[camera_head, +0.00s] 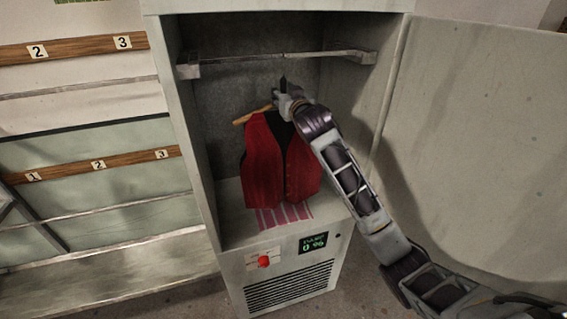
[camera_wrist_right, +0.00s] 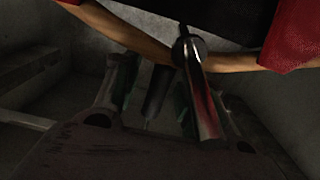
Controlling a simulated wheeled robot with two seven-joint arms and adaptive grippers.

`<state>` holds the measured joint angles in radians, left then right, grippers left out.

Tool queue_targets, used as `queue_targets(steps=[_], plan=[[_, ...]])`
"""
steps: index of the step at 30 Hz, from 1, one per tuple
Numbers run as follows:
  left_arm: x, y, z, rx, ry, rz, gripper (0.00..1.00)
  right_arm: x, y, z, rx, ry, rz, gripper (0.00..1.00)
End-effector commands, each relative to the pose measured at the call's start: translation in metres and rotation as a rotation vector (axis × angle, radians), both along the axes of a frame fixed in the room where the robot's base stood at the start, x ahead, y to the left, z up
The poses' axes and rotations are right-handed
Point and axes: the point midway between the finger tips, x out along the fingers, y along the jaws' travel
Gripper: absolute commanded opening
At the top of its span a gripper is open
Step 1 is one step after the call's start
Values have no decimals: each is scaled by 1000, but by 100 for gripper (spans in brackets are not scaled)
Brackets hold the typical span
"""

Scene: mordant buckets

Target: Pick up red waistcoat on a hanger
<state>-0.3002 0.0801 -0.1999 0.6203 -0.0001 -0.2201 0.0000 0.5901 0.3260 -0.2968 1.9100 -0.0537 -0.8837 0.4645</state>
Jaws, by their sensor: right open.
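The red waistcoat (camera_head: 262,165) hangs on a wooden hanger (camera_head: 252,116) inside an open grey cabinet. My right gripper (camera_head: 284,92) is at the top middle of the hanger, below the rail, and covers the hook there. In the right wrist view, the hanger (camera_wrist_right: 135,38) crosses the top with part of the waistcoat (camera_wrist_right: 292,38) above it. The shiny metal hook (camera_wrist_right: 197,85) runs down past my right gripper's fingers (camera_wrist_right: 155,92), which are open. Whether they touch the hook I cannot tell. My left gripper is out of view.
A rail (camera_head: 285,54) spans the cabinet's top. A striped cloth (camera_head: 283,217) lies on its floor, beneath the waistcoat. The cabinet's front has a red knob (camera_head: 263,261) and a display (camera_head: 313,242). The open door (camera_head: 490,140) stands right; numbered wooden rails (camera_head: 85,48) are left.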

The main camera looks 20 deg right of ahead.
Motion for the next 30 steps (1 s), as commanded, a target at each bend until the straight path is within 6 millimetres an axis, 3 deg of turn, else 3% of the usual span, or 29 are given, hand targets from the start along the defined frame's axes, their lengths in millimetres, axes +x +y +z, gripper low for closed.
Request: queue_targets(steps=[19, 28, 30], plan=[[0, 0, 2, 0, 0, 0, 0, 7, 0, 0, 0, -1, 1, 41], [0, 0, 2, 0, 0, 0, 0, 7, 0, 0, 0, -1, 0, 2], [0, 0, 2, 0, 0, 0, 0, 7, 0, 0, 0, -1, 0, 0]])
